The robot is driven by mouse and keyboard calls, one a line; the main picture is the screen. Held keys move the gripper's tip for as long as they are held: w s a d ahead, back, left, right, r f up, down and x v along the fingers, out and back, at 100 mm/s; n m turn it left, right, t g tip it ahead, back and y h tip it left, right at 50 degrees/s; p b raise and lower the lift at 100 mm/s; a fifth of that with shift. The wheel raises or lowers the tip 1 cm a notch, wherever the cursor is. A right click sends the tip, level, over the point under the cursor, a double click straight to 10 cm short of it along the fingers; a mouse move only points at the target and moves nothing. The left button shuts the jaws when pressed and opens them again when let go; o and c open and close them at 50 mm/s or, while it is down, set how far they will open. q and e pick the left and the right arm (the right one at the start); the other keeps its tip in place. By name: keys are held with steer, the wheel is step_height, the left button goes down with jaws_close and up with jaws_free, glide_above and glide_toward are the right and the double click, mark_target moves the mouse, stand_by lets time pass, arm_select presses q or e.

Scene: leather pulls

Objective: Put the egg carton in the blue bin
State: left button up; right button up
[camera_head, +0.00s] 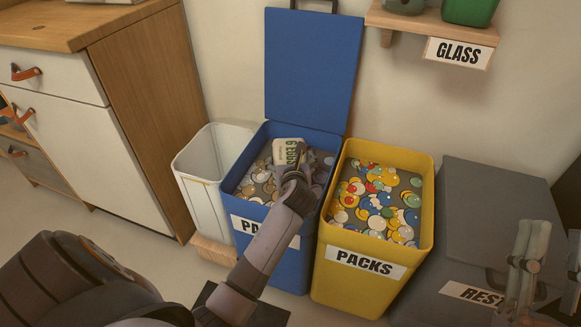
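The blue bin (234,207) stands against the wall with its lid raised and a "PACKS" label partly hidden by my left arm. The pale egg carton (287,145), marked "6 EGGS", is within the bin's opening, above or against the round items inside; I cannot tell whether it rests on them. My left gripper (303,160) is at the carton and covers its lower right part. Its fingers overlap the carton, and their grip is unclear.
A yellow "PACKS" bin (364,266) stands close on the right, full of colourful discs. A white bin (205,200) stands on the left beside a wooden cabinet (150,100). A dark grey "REST" bin (490,205) is at right. A "GLASS" shelf (400,22) hangs above.

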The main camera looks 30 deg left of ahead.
arm_select(q)
steer(key=shift+f, duration=0.65)
arm_select(e)
steer(key=shift+s+d+r+t+y, duration=0.15)
steer(key=shift+s+r+t+y, duration=0.35)
steer(key=shift+s+r+t, duration=0.6)
arm_select(q)
steer(key=o, duration=0.9)
steer(key=shift+f, duration=0.15)
arm_select(e)
steer(key=shift+f, duration=0.1)
